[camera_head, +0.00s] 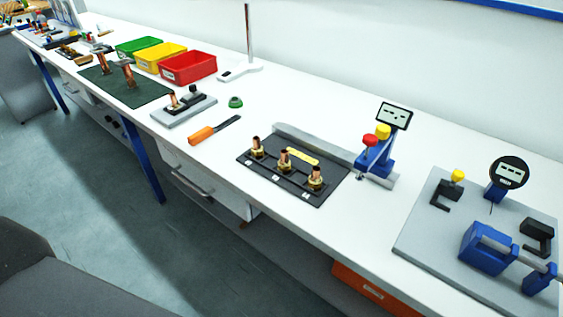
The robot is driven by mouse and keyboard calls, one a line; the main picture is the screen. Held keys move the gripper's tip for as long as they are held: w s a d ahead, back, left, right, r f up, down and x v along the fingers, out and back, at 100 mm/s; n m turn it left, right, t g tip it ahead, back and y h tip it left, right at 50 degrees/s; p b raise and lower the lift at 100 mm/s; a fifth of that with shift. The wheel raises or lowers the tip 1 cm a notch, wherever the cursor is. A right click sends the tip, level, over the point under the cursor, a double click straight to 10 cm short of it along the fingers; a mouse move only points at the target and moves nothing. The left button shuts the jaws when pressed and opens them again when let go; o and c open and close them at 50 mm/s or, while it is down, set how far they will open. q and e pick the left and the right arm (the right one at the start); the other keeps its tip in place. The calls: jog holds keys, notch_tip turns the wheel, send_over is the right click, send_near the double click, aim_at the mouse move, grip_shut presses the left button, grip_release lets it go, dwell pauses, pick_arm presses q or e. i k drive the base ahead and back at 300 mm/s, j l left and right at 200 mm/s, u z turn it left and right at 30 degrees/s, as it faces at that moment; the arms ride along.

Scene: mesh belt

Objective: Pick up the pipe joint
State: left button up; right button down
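Three brass-and-copper fittings that look like pipe joints stand upright on a black plate (263,181) in the middle of the white bench. They are the left fitting (257,149), the middle fitting (284,161) and the right fitting (316,178). Other copper pipe pieces (128,76) stand on a dark green mat (127,93) farther left. One more copper piece (173,99) is on a grey fixture (187,112). I cannot tell which of these is the task's pipe joint. Neither of my grippers is in view.
An orange-handled tool (202,135) and a green ring (236,102) lie between the fixture and the plate. Green, yellow and red bins (188,68) stand behind. A stand (248,45) rises at the back. Gauge devices (488,247) occupy the right. A dark chair (40,280) is at lower left.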

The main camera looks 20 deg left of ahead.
aim_at(284, 167)
jog(key=j+z, duration=0.1)
jog(key=z, duration=0.35)
jog(key=j+z, duration=0.1)
jog(key=z, duration=0.3)
jog(key=k+j+z, duration=0.15)
jog(key=j+z, duration=0.2)
jog(key=k+j+z, duration=0.35)
jog(key=k+j, duration=0.15)
jog(key=j, duration=0.2)
jog(key=k+j+z, duration=0.1)
jog(key=j, duration=0.2)
jog(key=k+j, duration=0.2)
jog(key=j, duration=0.15)
jog(key=i, duration=0.4)
jog(key=l+z, duration=0.05)
